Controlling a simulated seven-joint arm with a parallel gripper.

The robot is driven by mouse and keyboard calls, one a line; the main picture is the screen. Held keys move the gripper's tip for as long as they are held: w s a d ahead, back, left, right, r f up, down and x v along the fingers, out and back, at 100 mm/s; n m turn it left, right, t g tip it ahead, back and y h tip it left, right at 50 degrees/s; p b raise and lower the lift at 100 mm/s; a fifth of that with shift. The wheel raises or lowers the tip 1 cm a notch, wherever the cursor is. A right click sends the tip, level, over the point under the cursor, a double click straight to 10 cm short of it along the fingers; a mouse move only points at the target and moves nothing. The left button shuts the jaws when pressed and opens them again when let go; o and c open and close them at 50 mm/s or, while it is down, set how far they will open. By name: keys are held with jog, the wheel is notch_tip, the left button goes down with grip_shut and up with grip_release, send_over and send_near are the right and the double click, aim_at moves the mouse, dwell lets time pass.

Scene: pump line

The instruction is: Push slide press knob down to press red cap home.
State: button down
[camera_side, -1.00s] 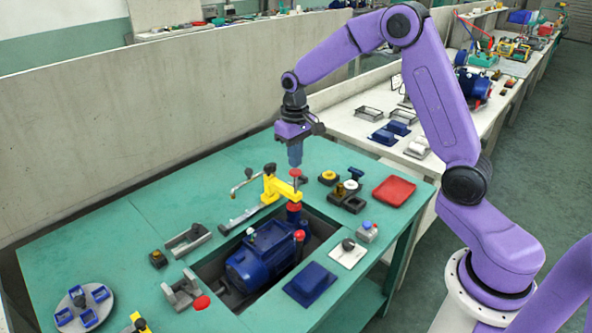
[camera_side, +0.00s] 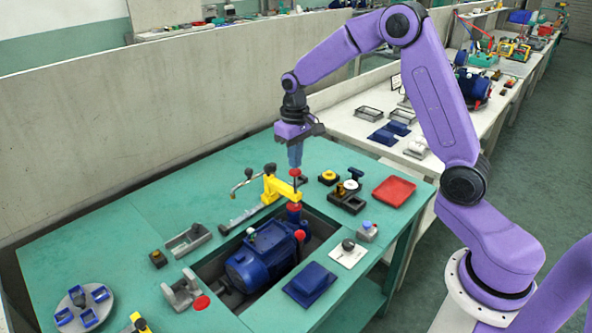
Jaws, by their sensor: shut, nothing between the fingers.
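The slide press is a yellow arm (camera_side: 279,189) reaching over the pump recess, with a dark red knob (camera_side: 295,172) on top of its vertical rod. A red cap (camera_side: 294,207) sits under the press arm, on top of a blue port of the pump. The blue pump (camera_side: 262,262) lies in the dark recess in the table. My gripper (camera_side: 295,165) is shut, pointing straight down, with its fingertips right at the top of the knob. At this size I cannot tell whether they touch it.
Another red cap (camera_side: 300,235) is on the pump nearer the camera.

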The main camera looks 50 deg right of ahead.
jog(key=shift+f, duration=1.25)
jog(key=shift+r, duration=0.1)
dwell(0.4)
jog(key=shift+r, duration=3.05)
